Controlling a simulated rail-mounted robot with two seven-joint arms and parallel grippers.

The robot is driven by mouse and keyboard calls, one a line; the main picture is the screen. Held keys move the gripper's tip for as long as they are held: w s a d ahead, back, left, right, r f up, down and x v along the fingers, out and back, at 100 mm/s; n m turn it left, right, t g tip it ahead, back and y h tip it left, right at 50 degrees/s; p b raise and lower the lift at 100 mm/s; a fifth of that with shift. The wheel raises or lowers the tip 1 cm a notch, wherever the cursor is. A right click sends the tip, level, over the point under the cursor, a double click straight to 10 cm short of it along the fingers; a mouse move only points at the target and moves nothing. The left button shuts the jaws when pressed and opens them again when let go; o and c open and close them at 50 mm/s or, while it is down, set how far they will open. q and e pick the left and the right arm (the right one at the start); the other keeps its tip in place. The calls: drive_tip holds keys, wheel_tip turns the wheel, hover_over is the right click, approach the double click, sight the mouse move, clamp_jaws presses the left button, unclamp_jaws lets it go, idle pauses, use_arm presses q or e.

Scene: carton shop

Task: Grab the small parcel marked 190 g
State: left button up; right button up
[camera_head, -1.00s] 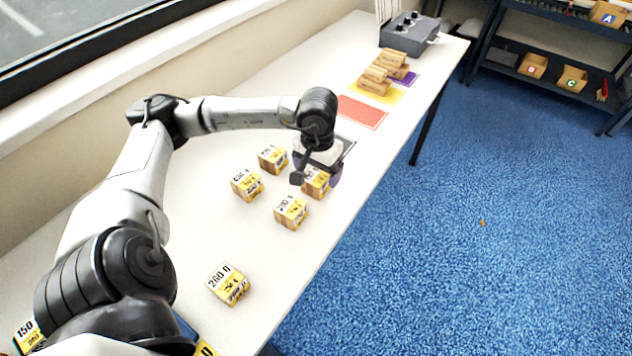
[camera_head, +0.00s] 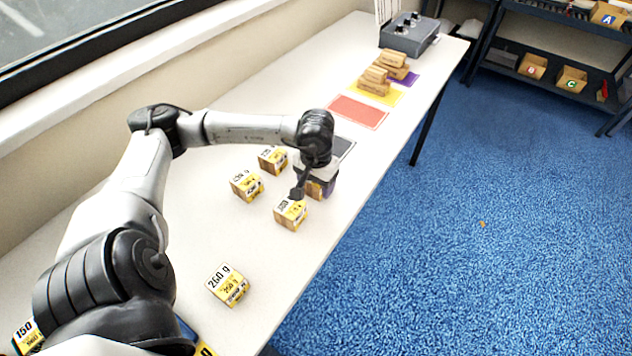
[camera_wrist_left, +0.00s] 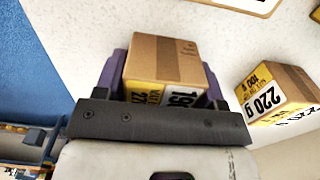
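The small parcel marked 190 (camera_wrist_left: 165,65) is a brown carton with a yellow and white label, partly covered by the gripper body in the left wrist view. In the head view the parcel (camera_head: 314,190) is mostly hidden under my left gripper (camera_head: 318,186). The purple fingers of the left gripper (camera_wrist_left: 165,85) stand on either side of the parcel, very close to its sides. I cannot tell whether they press on it. The parcel rests on the white table. My right gripper is not in view.
A parcel marked 220 g (camera_wrist_left: 275,92) stands close by. More small parcels stand on the table (camera_head: 290,212), (camera_head: 246,185), (camera_head: 272,159), with one marked 260 g (camera_head: 229,284) nearer. Coloured mats, including a red one (camera_head: 358,112), lie farther along.

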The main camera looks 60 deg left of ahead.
use_arm(q)
drive_tip(key=c, duration=0.6)
